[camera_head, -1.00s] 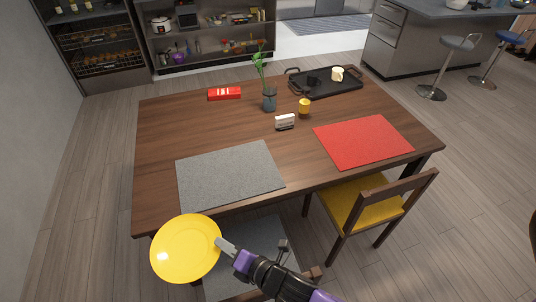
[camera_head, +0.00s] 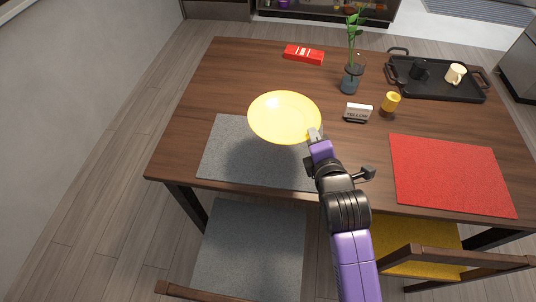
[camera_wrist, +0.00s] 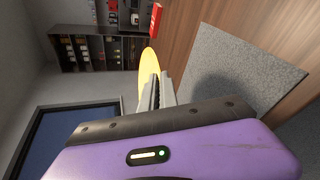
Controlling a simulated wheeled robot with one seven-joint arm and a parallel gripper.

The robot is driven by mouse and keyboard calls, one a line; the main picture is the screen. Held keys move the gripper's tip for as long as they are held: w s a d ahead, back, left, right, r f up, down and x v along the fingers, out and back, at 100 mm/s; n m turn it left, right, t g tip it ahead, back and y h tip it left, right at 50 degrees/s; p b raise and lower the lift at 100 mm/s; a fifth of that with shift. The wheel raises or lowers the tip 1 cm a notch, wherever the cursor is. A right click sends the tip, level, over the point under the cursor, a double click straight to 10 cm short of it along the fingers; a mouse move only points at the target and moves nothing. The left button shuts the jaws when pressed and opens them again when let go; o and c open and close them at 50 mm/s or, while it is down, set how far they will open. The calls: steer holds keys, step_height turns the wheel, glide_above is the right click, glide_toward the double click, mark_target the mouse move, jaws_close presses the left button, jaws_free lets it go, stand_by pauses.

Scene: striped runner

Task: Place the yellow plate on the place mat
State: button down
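The yellow plate (camera_head: 283,115) is held roughly level above the table. It covers part of the grey place mat (camera_head: 232,165) in the head view, and a shadow falls on that mat. My gripper (camera_head: 314,136) is shut on the plate's near right rim. In the wrist view the fingers (camera_wrist: 158,90) pinch the plate (camera_wrist: 149,62), which shows nearly edge-on, apart from the grey mat (camera_wrist: 235,65). A red place mat (camera_head: 450,173) lies bare on the right of the table.
A red box (camera_head: 304,54) lies at the back. Chairs (camera_head: 250,245) stand at the near side.

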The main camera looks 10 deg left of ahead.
step_height(320, 180, up, 4)
steer(key=n+y+b, duration=0.2)
glide_above(289, 166)
steer(key=shift+d+f, duration=0.15)
steer(key=shift+d, duration=0.2)
steer(key=shift+w+a+f, duration=0.1)
steer(key=shift+a, duration=0.15)
step_height(289, 166, down, 19)
steer(key=shift+a+f, duration=0.15)
steer(key=c, duration=2)
jaws_free()
steer(key=shift+f, duration=0.15)
steer(key=shift+o, duration=0.3)
